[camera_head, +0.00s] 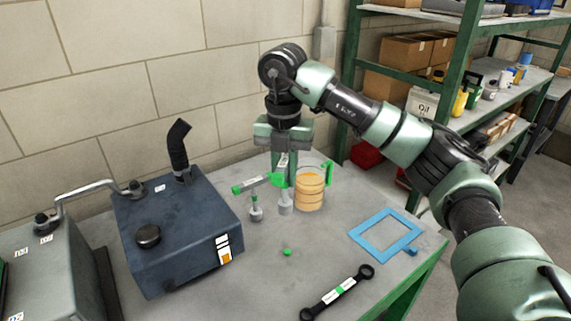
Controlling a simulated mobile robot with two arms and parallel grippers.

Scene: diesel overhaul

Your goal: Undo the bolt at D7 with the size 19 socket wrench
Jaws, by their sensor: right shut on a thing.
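My right gripper (279,168) points down over the back of the workbench. It is shut on a socket wrench (285,202) with a green handle and a grey socket end pointing down. A second socket wrench (255,205), with a green T-handle, stands just to the left of it. The size markings on both are too small to read. I cannot make out a bolt marked D7. A grey block (50,268) with small white labels stands at the lower left, partly out of frame. My left gripper is not in view.
A dark blue tank (175,230) with a black hose stands left on the workbench (270,285). A jug of orange liquid (309,193) is close right of the held wrench. A blue frame (386,235), a black spanner (338,291) and a small green piece (287,252) lie in front.

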